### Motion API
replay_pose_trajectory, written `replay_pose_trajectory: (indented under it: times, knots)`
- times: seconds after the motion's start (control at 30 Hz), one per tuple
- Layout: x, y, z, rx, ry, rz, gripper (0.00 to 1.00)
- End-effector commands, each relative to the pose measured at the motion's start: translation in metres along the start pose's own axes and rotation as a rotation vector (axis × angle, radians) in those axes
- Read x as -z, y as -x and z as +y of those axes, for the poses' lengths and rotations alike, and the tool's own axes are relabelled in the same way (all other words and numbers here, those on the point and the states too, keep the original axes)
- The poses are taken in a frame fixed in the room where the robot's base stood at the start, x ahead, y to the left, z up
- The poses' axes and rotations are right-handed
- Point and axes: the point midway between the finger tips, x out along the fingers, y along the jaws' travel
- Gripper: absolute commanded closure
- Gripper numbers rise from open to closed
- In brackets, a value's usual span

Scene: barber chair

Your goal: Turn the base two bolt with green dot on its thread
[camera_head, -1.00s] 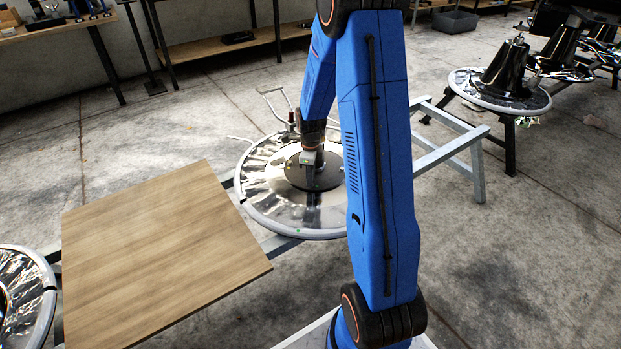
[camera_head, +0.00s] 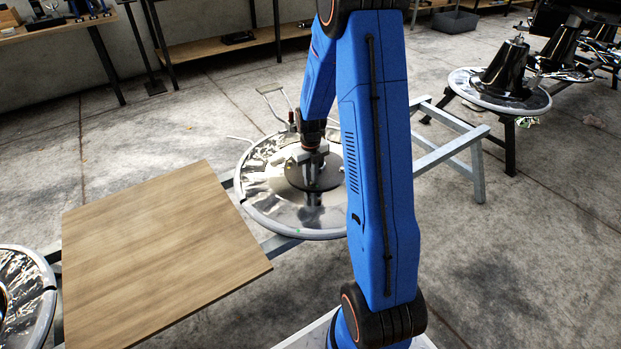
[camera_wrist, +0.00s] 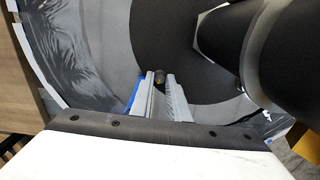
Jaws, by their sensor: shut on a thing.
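The base (camera_head: 265,206) is a round, shiny metal disc with a grey rim and a dark round plate (camera_head: 327,180) at its middle. A small green dot (camera_head: 297,231) shows near its front rim. My gripper (camera_head: 312,180) points down over the dark plate. In the wrist view, my gripper's two grey fingers (camera_wrist: 161,84) are closed around a small dark bolt (camera_wrist: 159,75) at the dark plate's edge. The bolt's thread is hidden, and I see no green dot on it. A thick black post (camera_wrist: 235,48) stands beside the fingers at right.
A wooden board (camera_head: 160,255) lies left of the base on the metal frame (camera_head: 455,140). Another disc (camera_head: 28,300) shows at the lower left. A further disc with a black cone (camera_head: 507,72) stands at the upper right. Benches line the back wall.

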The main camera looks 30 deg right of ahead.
Motion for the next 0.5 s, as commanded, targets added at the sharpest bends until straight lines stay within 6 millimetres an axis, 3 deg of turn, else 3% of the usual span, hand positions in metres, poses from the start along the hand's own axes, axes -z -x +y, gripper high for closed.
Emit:
replay_pose_trajectory:
  times: [0.5]
  knots:
    - [-0.001, 0.0008, -0.0005, 0.001, -0.072, -0.003, 1.0]
